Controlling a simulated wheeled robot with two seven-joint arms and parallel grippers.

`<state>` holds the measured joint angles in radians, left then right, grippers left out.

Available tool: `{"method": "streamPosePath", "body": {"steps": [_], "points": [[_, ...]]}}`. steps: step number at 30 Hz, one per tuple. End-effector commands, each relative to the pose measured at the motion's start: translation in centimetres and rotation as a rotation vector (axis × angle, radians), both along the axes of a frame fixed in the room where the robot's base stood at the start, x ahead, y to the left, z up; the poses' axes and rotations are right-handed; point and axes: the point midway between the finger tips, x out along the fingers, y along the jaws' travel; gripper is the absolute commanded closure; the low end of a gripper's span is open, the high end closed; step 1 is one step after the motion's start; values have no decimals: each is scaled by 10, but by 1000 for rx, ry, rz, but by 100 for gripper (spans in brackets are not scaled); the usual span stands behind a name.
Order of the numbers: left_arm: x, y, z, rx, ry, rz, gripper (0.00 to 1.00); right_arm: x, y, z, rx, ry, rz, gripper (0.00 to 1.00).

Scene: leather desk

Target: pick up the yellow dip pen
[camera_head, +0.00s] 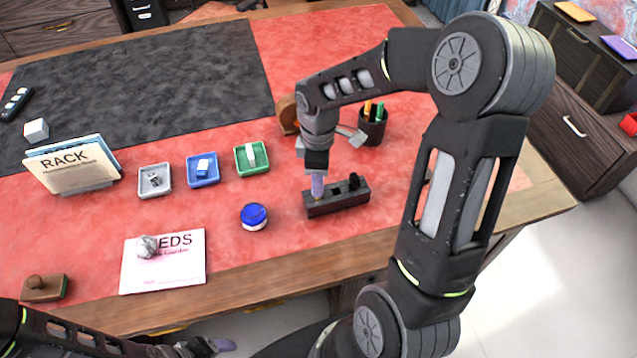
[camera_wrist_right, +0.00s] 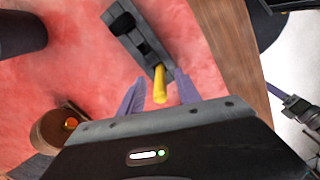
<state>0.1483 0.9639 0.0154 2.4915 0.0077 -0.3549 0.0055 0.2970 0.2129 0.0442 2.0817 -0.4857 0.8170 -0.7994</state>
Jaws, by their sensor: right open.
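The yellow dip pen (camera_wrist_right: 160,86) stands in one end of a dark pen stand (camera_wrist_right: 138,37), seen nearly end-on in the right wrist view. My right gripper (camera_wrist_right: 160,92) is open, with its two purple fingers on either side of the pen and visible gaps to it. In the head view the right gripper (camera_head: 317,187) points down over the left end of the stand (camera_head: 345,199) and hides most of the pen. My left gripper (camera_head: 210,346) is low at the bottom edge of the head view, away from the stand; its opening is unclear.
A blue-lidded jar (camera_head: 254,215) stands left of the stand. A pen cup (camera_head: 373,125) and a wooden object (camera_head: 288,115) stand behind it. Small grey (camera_head: 155,180), blue (camera_head: 203,170) and green (camera_head: 251,158) trays lie further left. The desk in front of the stand is clear.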

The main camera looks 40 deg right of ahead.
Motion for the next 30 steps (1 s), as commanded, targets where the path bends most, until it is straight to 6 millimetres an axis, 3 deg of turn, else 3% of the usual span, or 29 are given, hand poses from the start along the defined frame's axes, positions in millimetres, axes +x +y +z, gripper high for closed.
{"method": "streamPosePath", "body": {"steps": [16,30], "points": [[0,0,0,0,0,0,31,0,0,0,0,0,0,60],[0,0,0,0,0,0,31,0,0,0,0,0,0,97]]}}
